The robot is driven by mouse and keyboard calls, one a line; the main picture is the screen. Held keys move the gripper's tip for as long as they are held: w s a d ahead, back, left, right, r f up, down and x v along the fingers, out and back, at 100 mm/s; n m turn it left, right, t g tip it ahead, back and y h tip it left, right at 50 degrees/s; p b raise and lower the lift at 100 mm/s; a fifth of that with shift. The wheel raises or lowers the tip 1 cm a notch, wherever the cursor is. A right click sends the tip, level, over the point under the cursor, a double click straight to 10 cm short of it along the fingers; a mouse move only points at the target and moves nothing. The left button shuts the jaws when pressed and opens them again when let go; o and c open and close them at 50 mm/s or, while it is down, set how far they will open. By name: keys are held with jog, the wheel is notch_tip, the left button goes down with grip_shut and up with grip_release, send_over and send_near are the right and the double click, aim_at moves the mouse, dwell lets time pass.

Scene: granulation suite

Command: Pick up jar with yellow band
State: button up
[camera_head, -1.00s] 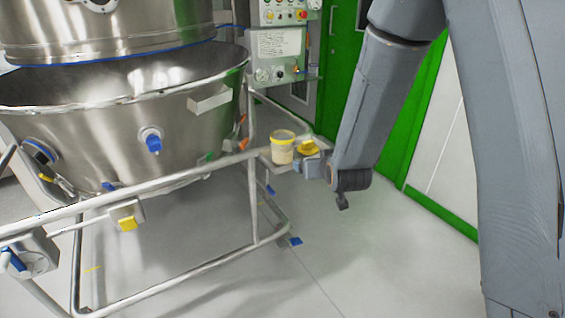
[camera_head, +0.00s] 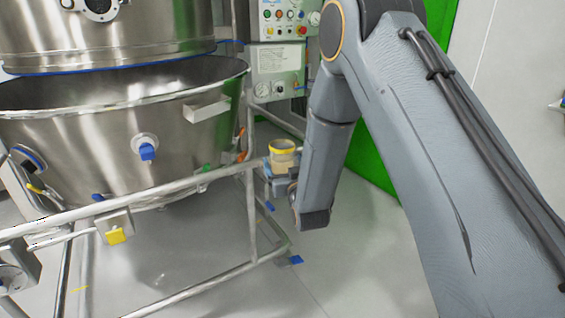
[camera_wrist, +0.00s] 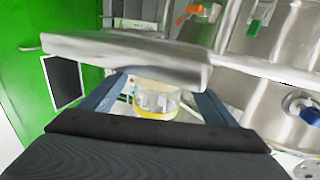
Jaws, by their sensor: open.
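The jar with the yellow band (camera_head: 282,154) is a small pale tub with a yellow ring around its top. In the head view it stands at the corner of the steel frame, just left of my arm. In the wrist view the jar (camera_wrist: 156,103) appears between the two blue-grey fingers of my gripper (camera_wrist: 162,82), looking upside down. The fingers are open, with visible gaps on both sides of the jar. A metal bar covers part of the jar in this view.
The steel frame rail (camera_head: 180,184) runs beside the jar, and a metal bar (camera_wrist: 130,52) crosses close in front of my wrist camera. A large steel bowl (camera_head: 90,135) stands left. A control panel (camera_head: 277,70) is behind. Floor (camera_head: 350,270) to the lower right is clear.

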jog(key=shift+x, duration=1.15)
jog(key=c, duration=2)
jog(key=shift+o, duration=0.2)
notch_tip(320, 180, up, 10)
jog(key=shift+p, duration=0.4)
